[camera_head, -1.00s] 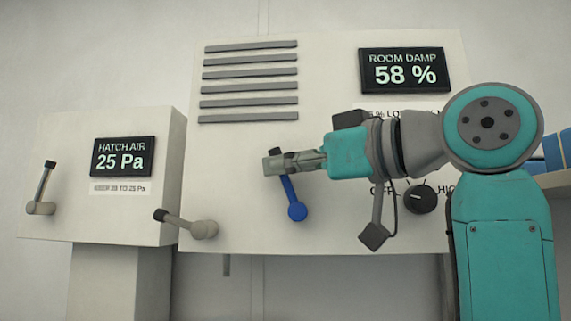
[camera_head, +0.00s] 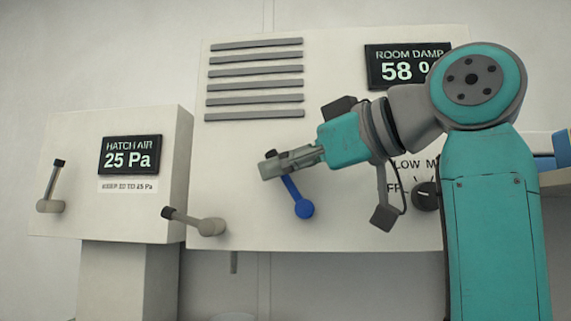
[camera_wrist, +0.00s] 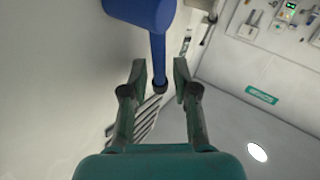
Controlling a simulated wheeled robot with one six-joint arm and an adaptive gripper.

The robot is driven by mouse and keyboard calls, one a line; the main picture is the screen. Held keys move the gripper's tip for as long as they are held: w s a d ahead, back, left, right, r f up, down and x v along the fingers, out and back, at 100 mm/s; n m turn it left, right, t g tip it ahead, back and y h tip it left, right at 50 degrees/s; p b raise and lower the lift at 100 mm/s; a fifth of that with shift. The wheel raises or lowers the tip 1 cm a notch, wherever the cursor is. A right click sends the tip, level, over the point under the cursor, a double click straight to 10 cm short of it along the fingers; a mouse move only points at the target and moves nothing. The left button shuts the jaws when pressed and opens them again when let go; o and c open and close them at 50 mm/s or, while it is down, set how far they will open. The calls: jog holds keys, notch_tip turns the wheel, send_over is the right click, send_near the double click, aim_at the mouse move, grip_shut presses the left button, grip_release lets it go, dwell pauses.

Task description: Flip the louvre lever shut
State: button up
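A blue lever (camera_head: 291,187) with a dark tip is mounted on the large white panel, below the grey louvre slats (camera_head: 255,84). It leans up and to the left from its round blue hub (camera_head: 304,209). My gripper (camera_head: 268,167) is at its upper end and hides part of the shaft; the dark tip shows just above the fingers. In the wrist view the blue lever (camera_wrist: 158,55) reaches down between the two fingers of my gripper (camera_wrist: 159,80). The fingers stand apart, with gaps visible on both sides of the shaft.
A beige lever (camera_head: 195,222) sits at the panel's lower left. Another beige lever (camera_head: 52,187) is on the hatch air box (camera_head: 75,220). A dark knob (camera_head: 425,195) and the room damp display (camera_head: 407,67) are to the right, partly behind my arm.

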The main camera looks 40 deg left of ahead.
jog(key=d+r, duration=0.1)
jog(key=d, duration=0.6)
jog(key=shift+d, duration=0.2)
jog(key=shift+r, duration=0.1)
dwell(0.3)
